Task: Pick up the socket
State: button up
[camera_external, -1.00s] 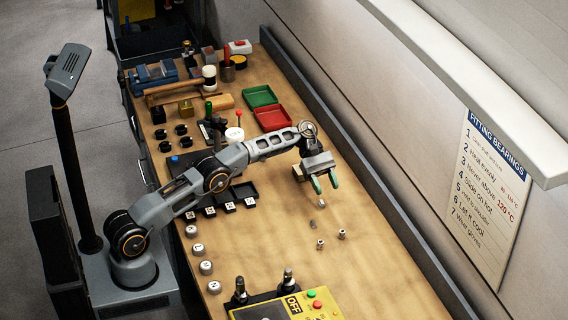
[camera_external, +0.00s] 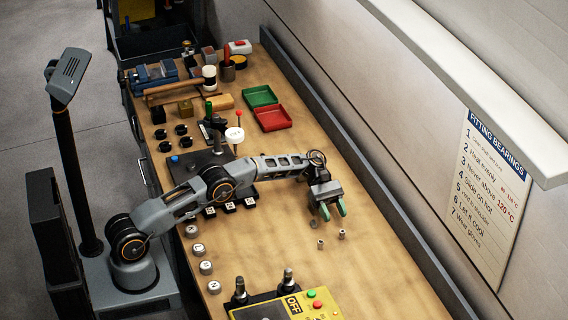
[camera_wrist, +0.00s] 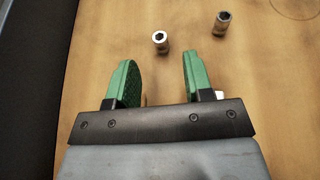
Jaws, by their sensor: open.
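Three small metal sockets are on the bench. One socket (camera_external: 342,234) is nearest my gripper's front; in the wrist view this socket (camera_wrist: 160,40) stands upright, ahead of the gap between the fingers. A second socket (camera_external: 320,244) is farther left and shows at the upper right in the wrist view (camera_wrist: 221,22). A third small piece (camera_external: 313,225), likely a socket, is left of the fingers; in the wrist view it is mostly hidden behind the right finger (camera_wrist: 219,95). My gripper (camera_external: 334,211) is open with green fingers and empty; it also shows in the wrist view (camera_wrist: 157,72).
A red tray (camera_external: 272,118) and a green tray (camera_external: 260,96) lie behind my arm. A yellow control box (camera_external: 312,304) stands at the front. Marked round weights (camera_external: 198,248) line the left edge. A dark rail (camera_external: 395,218) runs along the wall. Bench right of the sockets is clear.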

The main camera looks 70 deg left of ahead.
aim_at(342, 234)
jog(key=shift+p+x, duration=0.65)
jog(key=shift+x, duration=2.25)
jog(key=shift+a, duration=0.1)
grip_shut()
